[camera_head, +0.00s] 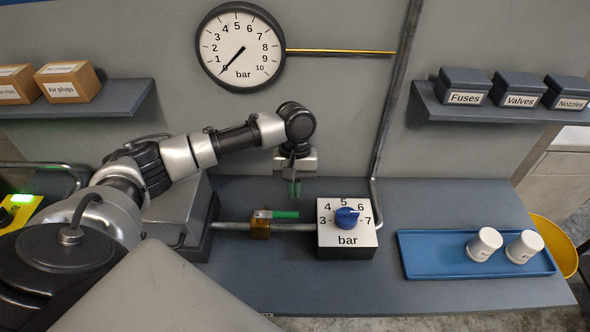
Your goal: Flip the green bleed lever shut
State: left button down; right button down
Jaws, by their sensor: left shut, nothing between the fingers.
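The green bleed lever (282,215) sits on a small brass valve body (261,231) on the bench pipe. It lies about level and points right, roughly along the pipe. My left gripper (295,190) hangs pointing down, above and slightly right of the lever. Its fingers are shut with nothing between them, and it looks apart from the lever. Some green shows at its fingertips. My right gripper is not in view.
A regulator box (346,240) with a blue knob (347,217) stands right of the lever. A vertical pipe (388,105) rises behind it. The wall gauge (240,46) reads near 0 bar. A blue tray (420,262) holds two white cups. The front bench is clear.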

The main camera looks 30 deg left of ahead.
aim_at(278, 215)
pick_arm(q)
jog(key=shift+x, duration=1.6)
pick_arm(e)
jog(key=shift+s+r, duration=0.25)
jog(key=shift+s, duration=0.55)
pick_arm(q)
jog(key=shift+p, duration=0.4)
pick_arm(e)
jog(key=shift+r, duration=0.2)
